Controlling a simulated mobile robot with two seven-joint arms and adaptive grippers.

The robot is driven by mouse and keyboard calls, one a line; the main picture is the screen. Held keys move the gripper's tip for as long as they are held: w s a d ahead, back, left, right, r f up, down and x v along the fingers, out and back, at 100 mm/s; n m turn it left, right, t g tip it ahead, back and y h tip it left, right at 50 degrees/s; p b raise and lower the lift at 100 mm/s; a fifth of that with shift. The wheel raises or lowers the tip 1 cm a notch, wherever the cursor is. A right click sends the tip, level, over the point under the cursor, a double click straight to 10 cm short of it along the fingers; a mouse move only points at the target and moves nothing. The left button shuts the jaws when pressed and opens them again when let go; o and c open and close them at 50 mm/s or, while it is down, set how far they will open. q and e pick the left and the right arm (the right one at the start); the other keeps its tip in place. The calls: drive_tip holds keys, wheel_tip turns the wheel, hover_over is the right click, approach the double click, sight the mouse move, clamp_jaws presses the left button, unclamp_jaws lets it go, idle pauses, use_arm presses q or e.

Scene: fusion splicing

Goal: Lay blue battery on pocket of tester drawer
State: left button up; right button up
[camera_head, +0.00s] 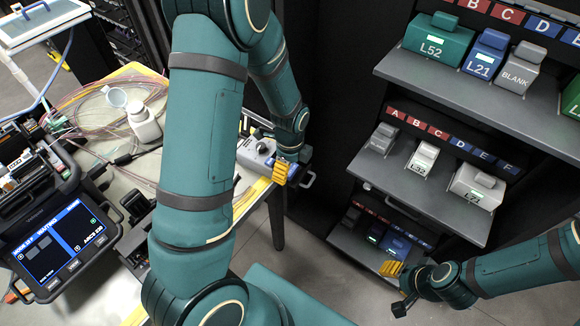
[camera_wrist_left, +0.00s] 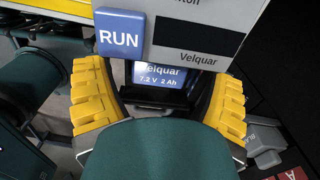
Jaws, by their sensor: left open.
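The blue battery (camera_wrist_left: 160,74), marked Velquar 7.2 V 2 Ah, shows between my left gripper's fingers in the left wrist view. It lies in the dark pocket of the tester drawer (camera_wrist_left: 178,97), just below the tester's grey front. The tester (camera_wrist_left: 160,52) has a blue RUN button and a black display; it also stands on the table edge in the head view (camera_head: 252,152). My left gripper (camera_wrist_left: 158,105) is open, its yellow fingers spread on either side of the battery, not closed on it. The battery's near part is hidden. My right gripper (camera_head: 392,269) hangs by the lower shelf, its jaws unclear.
A rack of shelves (camera_head: 425,185) at right holds several labelled modules, including a teal L52 (camera_head: 437,44) and a blue L21 (camera_head: 485,58). The table carries a white bottle (camera_head: 144,124), loose fibres and a splicer with a screen (camera_head: 52,245). Open floor lies between table and rack.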

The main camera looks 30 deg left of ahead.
use_arm(q)
wheel_tip(320, 180, up, 11)
drive_tip(key=p, duration=0.2)
drive_tip(key=shift+r, duration=0.15)
use_arm(e)
drive_tip(key=r, duration=0.2)
drive_tip(key=shift+s+r, duration=0.25)
drive_tip(key=shift+r, duration=0.15)
